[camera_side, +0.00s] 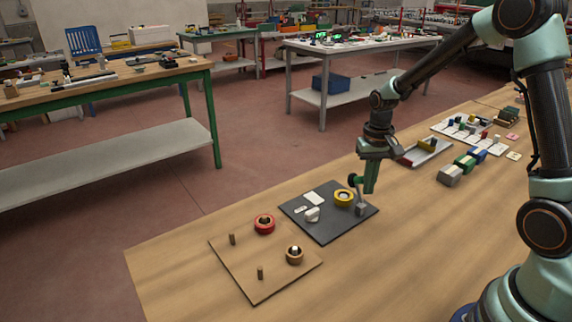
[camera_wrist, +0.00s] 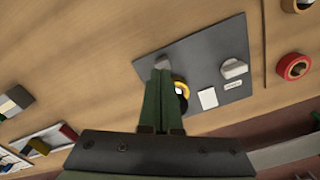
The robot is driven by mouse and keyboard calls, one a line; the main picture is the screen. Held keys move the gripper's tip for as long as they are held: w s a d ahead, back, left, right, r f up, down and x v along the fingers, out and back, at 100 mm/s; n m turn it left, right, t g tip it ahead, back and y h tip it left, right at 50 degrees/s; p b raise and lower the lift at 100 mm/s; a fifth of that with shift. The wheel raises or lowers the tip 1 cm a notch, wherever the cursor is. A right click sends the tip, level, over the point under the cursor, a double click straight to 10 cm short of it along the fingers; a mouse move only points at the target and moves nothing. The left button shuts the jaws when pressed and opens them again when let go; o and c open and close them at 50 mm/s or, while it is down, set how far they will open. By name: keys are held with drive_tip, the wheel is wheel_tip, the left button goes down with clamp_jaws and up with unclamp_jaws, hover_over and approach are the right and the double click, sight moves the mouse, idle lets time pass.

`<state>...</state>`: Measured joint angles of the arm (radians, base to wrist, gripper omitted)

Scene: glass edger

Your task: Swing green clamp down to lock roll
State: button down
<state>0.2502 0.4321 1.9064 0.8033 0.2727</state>
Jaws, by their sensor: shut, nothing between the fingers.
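The yellow roll (camera_side: 344,191) sits on the dark grey board (camera_side: 322,232), around a pale core. It also shows in the wrist view (camera_wrist: 184,84), partly behind my fingers. A grey clamp post (camera_side: 361,209) stands right of the roll; its top shows at my fingertips in the wrist view (camera_wrist: 162,62). A green piece with a dark round end (camera_side: 352,180), apparently the raised clamp, is above the post, left of my fingers. My gripper (camera_side: 370,190) is shut and empty, pointing down just above the post. Whether it touches the clamp I cannot tell.
A white rounded piece (camera_side: 312,214) and flat white cards (camera_side: 314,198) lie on the dark board. A wooden board (camera_side: 262,278) with pegs, a red roll (camera_side: 264,224) and a brown roll (camera_side: 295,256) lies at front left. Coloured blocks (camera_side: 465,162) and trays lie farther right.

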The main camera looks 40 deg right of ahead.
drive_tip(key=shift+w+r, duration=0.2)
drive_tip(key=shift+w, duration=0.95)
drive_tip(key=shift+r, duration=3.5)
drive_tip(key=shift+r, duration=0.1)
drive_tip(key=s+a+r+n+t, duration=0.5)
drive_tip(key=s+a+r, duration=0.4)
drive_tip(key=s, duration=0.4)
drive_tip(key=shift+a+n+t, duration=0.3)
drive_tip(key=shift+a+n, duration=0.2)
drive_tip(key=shift+r, duration=0.15)
